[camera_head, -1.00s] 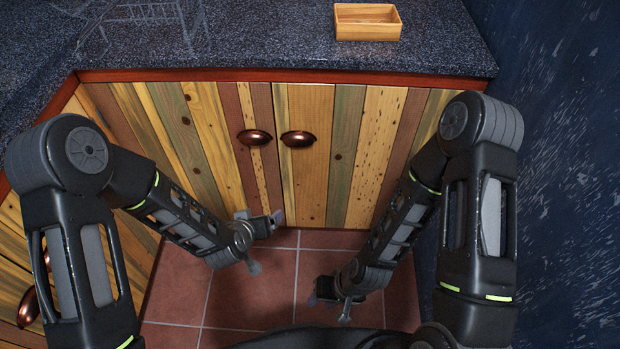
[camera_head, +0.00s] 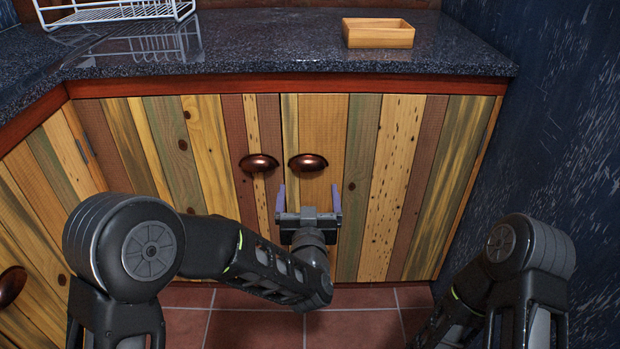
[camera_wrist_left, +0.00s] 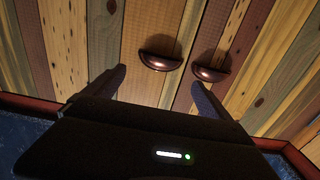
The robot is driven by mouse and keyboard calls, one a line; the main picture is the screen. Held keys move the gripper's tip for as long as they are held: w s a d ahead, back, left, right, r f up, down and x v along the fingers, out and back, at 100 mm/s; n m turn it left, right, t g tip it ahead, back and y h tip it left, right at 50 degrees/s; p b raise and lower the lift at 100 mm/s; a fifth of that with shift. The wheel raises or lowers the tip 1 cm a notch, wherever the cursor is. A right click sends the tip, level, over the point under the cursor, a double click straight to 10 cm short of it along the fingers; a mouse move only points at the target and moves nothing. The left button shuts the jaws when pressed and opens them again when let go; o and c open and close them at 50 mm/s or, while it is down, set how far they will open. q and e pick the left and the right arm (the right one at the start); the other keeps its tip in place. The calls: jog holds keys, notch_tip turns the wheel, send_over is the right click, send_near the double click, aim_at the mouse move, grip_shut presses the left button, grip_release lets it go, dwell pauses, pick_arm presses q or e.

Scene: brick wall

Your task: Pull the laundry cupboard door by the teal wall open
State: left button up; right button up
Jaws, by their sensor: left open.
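The cupboard door beside the dark blue-teal wall (camera_head: 570,130) is the right-hand one of a striped wooden pair, the door (camera_head: 385,190). It is shut, flush with its neighbour. Its copper cup handle (camera_head: 308,162) sits near the top at the seam; it also shows in the left wrist view (camera_wrist_left: 160,62). My left gripper (camera_head: 309,192) is open and empty, its two fingers pointing at the door. It is just below the handle in the head view, with the handle lying between the finger lines. I cannot tell the remaining distance. My right gripper is out of view.
The neighbouring door (camera_head: 165,140) has its own copper handle (camera_head: 259,163), close by on the left. A dark speckled counter (camera_head: 270,50) overhangs above, with a wooden box (camera_head: 378,33) and a white rack (camera_head: 115,12) on it. Tiled floor (camera_head: 255,328) lies below.

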aim_at(309, 169)
pick_arm(q)
jog(key=shift+w, duration=0.1)
jog(key=w+b, duration=0.2)
jog(key=w, duration=0.4)
jog(key=shift+w+f, duration=0.15)
jog(key=shift+w, duration=0.7)
jog(key=c, duration=1.8)
jog(key=shift+c, duration=0.2)
jog(key=shift+s, duration=0.15)
